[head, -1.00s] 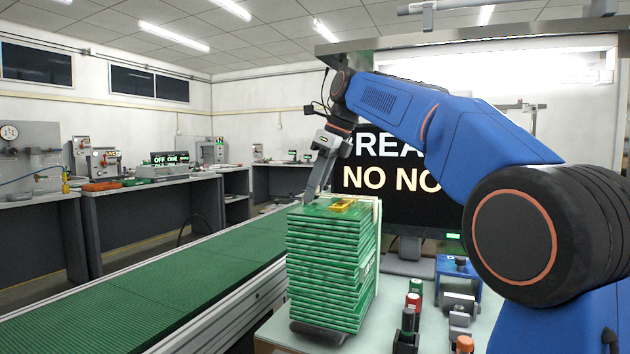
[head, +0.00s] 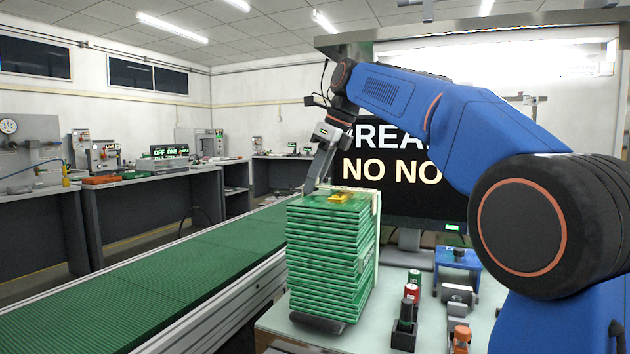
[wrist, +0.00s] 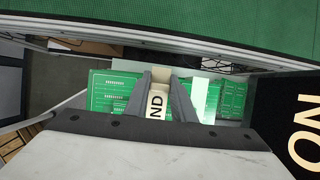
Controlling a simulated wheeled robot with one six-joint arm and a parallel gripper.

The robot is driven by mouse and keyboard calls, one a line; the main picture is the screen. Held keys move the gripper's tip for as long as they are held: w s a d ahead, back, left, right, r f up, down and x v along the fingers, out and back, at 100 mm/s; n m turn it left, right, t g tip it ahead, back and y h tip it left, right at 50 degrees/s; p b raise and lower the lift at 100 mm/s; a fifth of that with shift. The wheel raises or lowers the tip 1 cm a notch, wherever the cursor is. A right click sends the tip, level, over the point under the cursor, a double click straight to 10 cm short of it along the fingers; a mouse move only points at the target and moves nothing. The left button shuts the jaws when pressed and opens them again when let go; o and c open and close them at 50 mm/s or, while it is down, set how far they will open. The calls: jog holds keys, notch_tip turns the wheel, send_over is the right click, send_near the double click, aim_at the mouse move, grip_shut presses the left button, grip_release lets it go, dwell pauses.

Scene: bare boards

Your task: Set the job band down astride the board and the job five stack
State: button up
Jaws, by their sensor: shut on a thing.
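The green stack of boards (head: 325,262) stands on a pale bench in the head view, with a yellow piece (head: 341,197) on top. A cream upright strip (head: 376,203) shows at its right edge. My gripper (head: 309,188) points down at the far side of the stack's top; its fingertips are partly hidden. In the wrist view my gripper (wrist: 160,84) is shut on the cream band (wrist: 156,103), which bears the letters "ND". Green boards (wrist: 108,88) show to the left of the band, and more green pieces (wrist: 232,100) to the right. I cannot tell whether the band touches the boards.
A green conveyor (head: 150,288) runs along the left of the bench. A dark screen (head: 400,200) stands behind the stack. Dark holders (head: 405,325) and a blue fixture (head: 458,265) stand to the right of the stack. Grey workbenches line the back left.

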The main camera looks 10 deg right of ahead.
jog(key=shift+f, duration=1.15)
jog(key=o, duration=1)
jog(key=shift+o, duration=0.3)
jog(key=shift+s+d+r, duration=0.1)
jog(key=shift+d+r, duration=0.1)
jog(key=shift+r, duration=0.3)
jog(key=v, duration=1.8)
jog(key=shift+a+r, duration=0.3)
jog(key=shift+a, duration=0.05)
